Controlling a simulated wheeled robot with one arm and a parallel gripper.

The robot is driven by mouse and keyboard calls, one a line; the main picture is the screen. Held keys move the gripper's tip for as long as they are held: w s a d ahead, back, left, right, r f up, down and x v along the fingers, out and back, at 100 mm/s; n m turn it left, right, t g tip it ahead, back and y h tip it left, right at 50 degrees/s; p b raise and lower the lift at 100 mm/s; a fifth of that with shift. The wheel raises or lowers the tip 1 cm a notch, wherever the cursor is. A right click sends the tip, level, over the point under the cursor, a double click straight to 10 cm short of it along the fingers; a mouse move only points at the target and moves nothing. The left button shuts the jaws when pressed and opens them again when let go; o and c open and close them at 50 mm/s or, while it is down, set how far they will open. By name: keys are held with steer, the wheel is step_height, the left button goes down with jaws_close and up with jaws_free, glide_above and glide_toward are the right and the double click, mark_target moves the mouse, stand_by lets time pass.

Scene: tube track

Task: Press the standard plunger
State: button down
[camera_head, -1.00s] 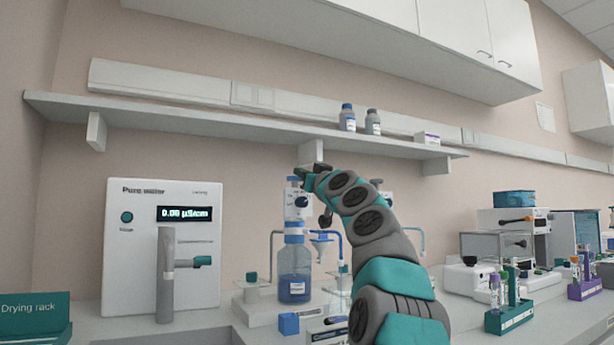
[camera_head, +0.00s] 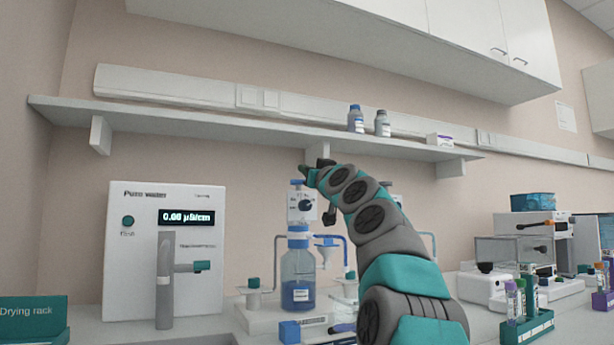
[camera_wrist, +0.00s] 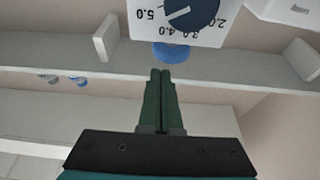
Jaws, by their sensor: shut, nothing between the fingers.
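A bottle-top dispenser (camera_head: 301,210) with a dark dial sits on a bottle of blue liquid (camera_head: 298,280) at the centre of the head view. Its blue plunger top (camera_head: 296,183) is at the upper end. My gripper (camera_head: 305,171) is just above the plunger top, slightly to the right. In the wrist view my gripper (camera_wrist: 161,72) is shut and empty, with its fingertips close below the blue plunger top (camera_wrist: 172,53) in the picture. The numbered dial (camera_wrist: 190,12) is beyond it. I cannot tell whether fingertips and plunger touch. My arm partly hides a second dispenser on the right.
A shelf (camera_head: 230,122) with two small bottles runs behind and above my gripper. A pure water unit (camera_head: 140,250) stands left. A blue block (camera_head: 289,331) lies in front of the bottle. Tube racks (camera_head: 527,328) and instruments stand right.

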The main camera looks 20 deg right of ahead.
steer(key=b+v, duration=0.4)
steer(key=v, duration=0.6)
steer(key=shift+r+b, duration=0.25)
steer(key=shift+b, duration=0.15)
steer(key=shift+s, duration=0.1)
